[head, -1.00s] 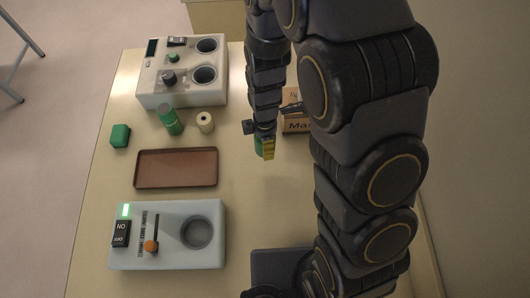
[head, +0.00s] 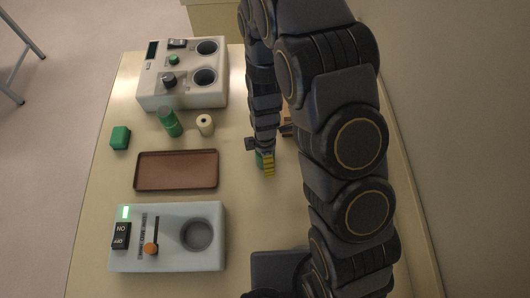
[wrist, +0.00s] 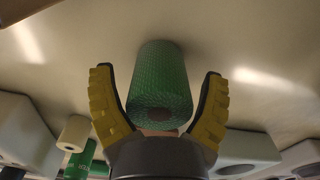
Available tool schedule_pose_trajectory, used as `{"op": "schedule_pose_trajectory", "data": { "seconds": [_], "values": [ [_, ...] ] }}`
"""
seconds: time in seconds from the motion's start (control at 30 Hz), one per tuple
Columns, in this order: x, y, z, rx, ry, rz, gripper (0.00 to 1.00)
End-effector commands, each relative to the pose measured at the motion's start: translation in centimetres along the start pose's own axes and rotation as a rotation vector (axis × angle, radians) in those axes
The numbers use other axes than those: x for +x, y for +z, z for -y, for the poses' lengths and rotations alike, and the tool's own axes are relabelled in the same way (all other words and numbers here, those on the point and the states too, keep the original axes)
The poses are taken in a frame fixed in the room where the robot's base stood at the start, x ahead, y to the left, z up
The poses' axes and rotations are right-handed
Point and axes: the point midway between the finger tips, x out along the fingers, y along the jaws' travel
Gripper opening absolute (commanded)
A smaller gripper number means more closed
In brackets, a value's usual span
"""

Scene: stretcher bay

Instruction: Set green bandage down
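In the head view my gripper (head: 266,164) is low over the table, right of the brown tray, and only a sliver of the green bandage (head: 259,160) shows beside the yellow finger.
The empty brown tray (head: 177,170) lies to the left. Behind it stand another green roll (head: 170,122), a cream roll (head: 205,125) and a green block (head: 120,137). Two control units, a rear one (head: 185,92) and a front one (head: 165,262), flank the tray. My arm mostly hides a cardboard box.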

Motion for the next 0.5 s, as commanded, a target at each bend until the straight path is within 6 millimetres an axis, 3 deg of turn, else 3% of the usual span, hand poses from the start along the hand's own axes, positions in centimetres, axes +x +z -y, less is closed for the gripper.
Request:
{"op": "schedule_pose_trajectory", "data": {
  "seconds": [0.33, 0.5],
  "values": [
    [-0.1, 0.0, 0.0, 0.001, 0.0, 0.0, 0.84],
    [-1.4, 0.0, -0.1, 0.0, 0.003, -0.001, 0.84]
  ]
}}
